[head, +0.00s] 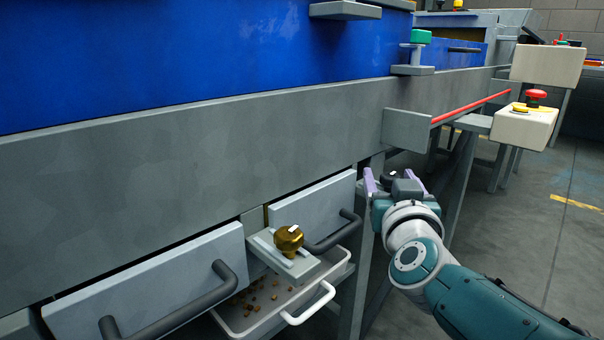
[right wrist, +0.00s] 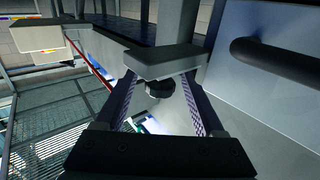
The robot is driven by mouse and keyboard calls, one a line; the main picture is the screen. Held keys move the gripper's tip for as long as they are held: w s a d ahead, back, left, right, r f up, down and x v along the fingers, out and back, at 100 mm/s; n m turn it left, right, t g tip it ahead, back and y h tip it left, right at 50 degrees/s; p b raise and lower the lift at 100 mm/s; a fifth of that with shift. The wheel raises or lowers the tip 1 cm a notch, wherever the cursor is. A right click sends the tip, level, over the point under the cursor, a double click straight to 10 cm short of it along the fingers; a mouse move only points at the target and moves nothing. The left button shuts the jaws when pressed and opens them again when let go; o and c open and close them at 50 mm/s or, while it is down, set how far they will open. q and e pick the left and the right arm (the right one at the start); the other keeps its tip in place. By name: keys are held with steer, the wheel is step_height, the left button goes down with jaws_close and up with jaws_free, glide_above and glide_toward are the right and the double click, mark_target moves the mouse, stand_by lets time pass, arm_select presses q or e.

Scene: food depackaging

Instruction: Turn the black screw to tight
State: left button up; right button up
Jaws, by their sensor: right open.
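The black screw (right wrist: 158,89) shows in the right wrist view as a small dark round knob beside a grey block (right wrist: 165,62). In the head view a dark knob (head: 389,177) shows between the fingers of my right gripper (head: 392,181). My right gripper is open, with its two purple fingers on either side of the screw. A gap shows on each side in the right wrist view; I cannot tell whether a finger touches it. The screw's marking and how tight it is cannot be seen. My left gripper is not in view.
A brass-coloured knob (head: 289,239) sits on a grey bracket above a white tray (head: 247,328) with brown crumbs. Grey panels with dark handles (head: 172,305) flank it. A red emergency button (head: 536,97) stands on a box at right. Floor is open at the right.

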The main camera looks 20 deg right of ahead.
steer(key=shift+s+a+r, duration=0.1)
steer(key=shift+s+a, duration=0.1)
steer(key=shift+s, duration=0.1)
steer(key=p+v, duration=0.4)
steer(key=v, duration=0.5)
steer(key=shift+s+p, duration=0.1)
steer(key=shift+p, duration=0.3)
